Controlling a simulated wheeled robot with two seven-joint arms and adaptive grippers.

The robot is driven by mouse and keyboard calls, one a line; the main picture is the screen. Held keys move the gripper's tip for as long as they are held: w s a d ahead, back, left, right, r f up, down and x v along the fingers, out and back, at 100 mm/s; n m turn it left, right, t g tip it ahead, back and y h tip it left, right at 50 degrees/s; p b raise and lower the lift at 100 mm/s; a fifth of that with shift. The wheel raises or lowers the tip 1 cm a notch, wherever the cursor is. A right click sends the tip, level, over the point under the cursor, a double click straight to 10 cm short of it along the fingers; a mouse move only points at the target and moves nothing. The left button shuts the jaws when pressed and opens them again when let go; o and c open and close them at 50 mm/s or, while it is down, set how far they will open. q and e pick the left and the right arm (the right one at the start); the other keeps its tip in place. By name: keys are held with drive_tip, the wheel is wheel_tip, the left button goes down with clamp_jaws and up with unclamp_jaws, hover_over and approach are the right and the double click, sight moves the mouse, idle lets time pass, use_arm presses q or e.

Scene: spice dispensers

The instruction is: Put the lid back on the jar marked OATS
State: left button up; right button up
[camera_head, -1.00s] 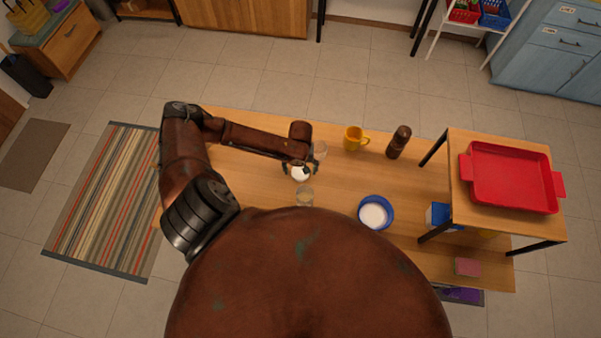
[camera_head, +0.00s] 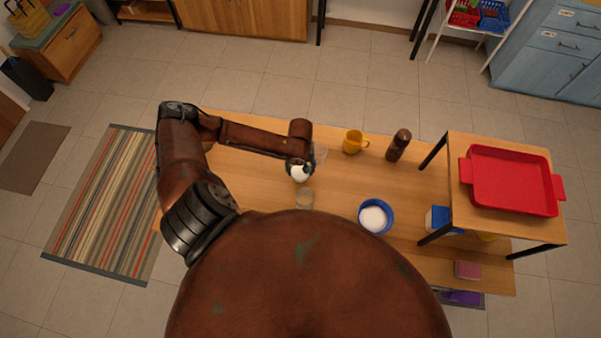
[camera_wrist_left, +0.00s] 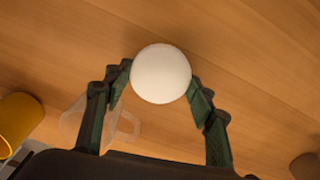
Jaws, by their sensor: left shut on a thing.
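My left gripper (camera_head: 299,170) is shut on a round white lid (camera_head: 298,174), above the wooden table. In the left wrist view, the lid (camera_wrist_left: 161,73) sits between the dark green fingertips of the gripper (camera_wrist_left: 158,88). My right gripper is not in view.
A clear glass vessel (camera_head: 320,154) stands close behind the gripper. A yellow mug (camera_head: 354,142), a brown shaker (camera_head: 398,146) and a blue bowl of white contents (camera_head: 375,215) stand to the right. A raised shelf (camera_head: 455,150) holds a red tray (camera_head: 511,181).

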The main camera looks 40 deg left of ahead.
sight(300, 171)
use_arm(q)
wheel_tip(300, 171, up, 7)
drive_tip(key=shift+r, duration=0.1)
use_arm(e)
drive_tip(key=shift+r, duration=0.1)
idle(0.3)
use_arm(q)
drive_tip(key=shift+w+d+r, duration=0.1)
drive_tip(key=shift+w+d, duration=0.05)
drive_tip(key=shift+d, duration=0.1)
drive_tip(key=w+d+r+m+b, duration=0.1)
drive_tip(key=d+r+m+b, duration=0.5)
drive_tip(key=d+r, duration=0.6)
drive_tip(key=shift+d+r+m+b, duration=0.2)
drive_tip(key=shift+d+m+b, duration=0.15)
drive_tip(key=shift+d+m, duration=0.55)
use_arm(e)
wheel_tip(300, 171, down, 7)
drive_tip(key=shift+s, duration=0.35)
use_arm(q)
drive_tip(key=shift+a, duration=0.1)
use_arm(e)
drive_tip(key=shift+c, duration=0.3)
